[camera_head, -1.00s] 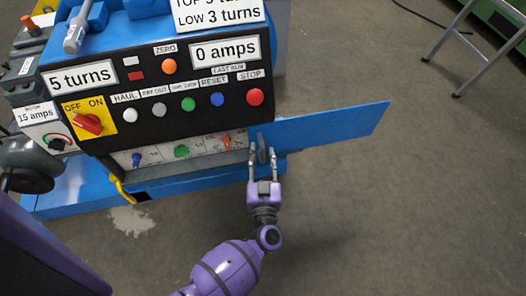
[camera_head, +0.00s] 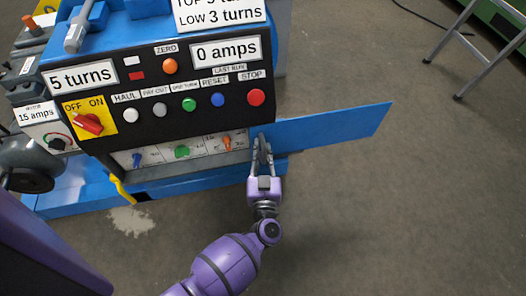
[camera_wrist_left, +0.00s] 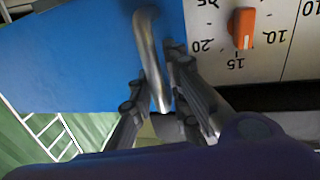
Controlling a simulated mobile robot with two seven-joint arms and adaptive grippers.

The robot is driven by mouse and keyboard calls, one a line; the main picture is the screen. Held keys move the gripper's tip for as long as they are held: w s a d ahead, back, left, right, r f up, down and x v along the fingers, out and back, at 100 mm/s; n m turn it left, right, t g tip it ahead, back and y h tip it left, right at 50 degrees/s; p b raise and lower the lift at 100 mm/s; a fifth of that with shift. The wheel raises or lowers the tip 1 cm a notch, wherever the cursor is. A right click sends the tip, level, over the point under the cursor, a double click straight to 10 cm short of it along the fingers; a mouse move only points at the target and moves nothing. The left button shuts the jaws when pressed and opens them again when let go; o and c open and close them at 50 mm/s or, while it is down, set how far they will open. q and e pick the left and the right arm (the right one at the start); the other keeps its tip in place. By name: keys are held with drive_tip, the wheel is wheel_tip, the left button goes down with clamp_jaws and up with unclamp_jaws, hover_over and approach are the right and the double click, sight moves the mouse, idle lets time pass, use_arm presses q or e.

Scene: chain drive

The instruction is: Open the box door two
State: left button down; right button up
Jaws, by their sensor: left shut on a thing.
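The blue door panel (camera_head: 335,124) sticks out to the right of the control box's lower section, and its blue face fills the upper left of the left wrist view (camera_wrist_left: 70,60). A grey metal bar handle (camera_wrist_left: 148,42) is on the panel near its left end. My left gripper (camera_head: 262,148) is shut on this handle, with one finger on each side of it in the left wrist view (camera_wrist_left: 160,78). The recess left of the panel shows blue, green and orange (camera_head: 227,143) knobs on white scale plates. My right gripper is not in view.
The control box front (camera_head: 150,95) carries several coloured buttons, a red switch (camera_head: 88,124) and displays. A yellow hooked part (camera_head: 121,188) hangs at the blue base. A metal stand (camera_head: 478,45) is at upper right.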

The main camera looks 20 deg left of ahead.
sight(280, 137)
use_arm(q)
drive_tip(key=w+d, duration=0.2)
drive_tip(key=d, duration=0.1)
drive_tip(key=w+d, duration=0.1)
drive_tip(key=d, duration=0.1)
drive_tip(key=c, duration=1.8)
unclamp_jaws()
drive_tip(key=shift+o, duration=0.2)
drive_tip(key=shift+a, duration=0.1)
drive_tip(key=v, duration=1.2)
